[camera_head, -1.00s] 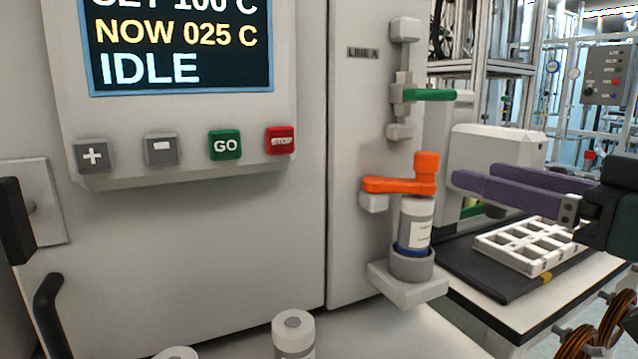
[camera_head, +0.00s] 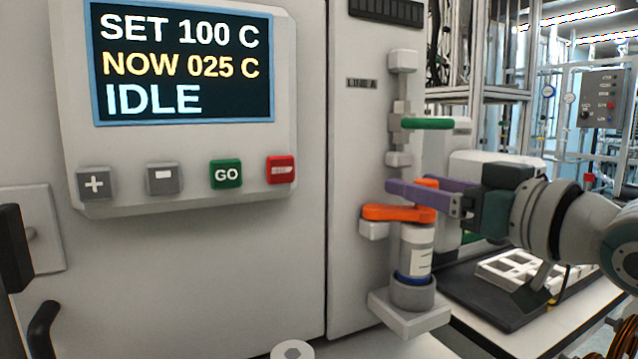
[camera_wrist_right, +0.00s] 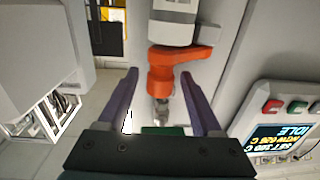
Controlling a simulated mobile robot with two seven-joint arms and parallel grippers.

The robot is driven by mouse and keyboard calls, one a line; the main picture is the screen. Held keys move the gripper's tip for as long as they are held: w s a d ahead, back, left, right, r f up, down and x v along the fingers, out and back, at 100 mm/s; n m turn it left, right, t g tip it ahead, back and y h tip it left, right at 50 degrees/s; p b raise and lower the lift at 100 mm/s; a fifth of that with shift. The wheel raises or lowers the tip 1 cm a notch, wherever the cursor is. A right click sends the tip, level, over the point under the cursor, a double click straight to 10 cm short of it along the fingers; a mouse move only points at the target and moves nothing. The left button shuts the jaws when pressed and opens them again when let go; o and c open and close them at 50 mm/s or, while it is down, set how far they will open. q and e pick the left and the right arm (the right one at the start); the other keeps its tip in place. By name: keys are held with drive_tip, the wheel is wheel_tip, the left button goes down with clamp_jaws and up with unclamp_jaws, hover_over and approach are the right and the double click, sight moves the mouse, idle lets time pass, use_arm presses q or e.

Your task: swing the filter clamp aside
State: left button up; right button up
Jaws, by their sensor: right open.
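The orange filter clamp (camera_head: 398,213) is an arm with an upright knob at its right end. It lies across the top of the white filter canister (camera_head: 415,250), which stands upright in a grey cup on a bracket. My right gripper (camera_head: 402,187) reaches in from the right with its purple fingers at the height of the knob, which they partly hide. In the right wrist view, the open fingers (camera_wrist_right: 159,74) stand on both sides of the orange clamp's knob (camera_wrist_right: 160,88), with gaps visible. My left gripper is not in view.
A green valve lever (camera_head: 428,124) sits just above the gripper. The reactor panel (camera_head: 180,150) with its screen and buttons is at left. A white rack (camera_head: 505,268) lies on the side bench behind my right arm.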

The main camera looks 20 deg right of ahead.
clamp_jaws()
idle(0.4)
idle(0.9)
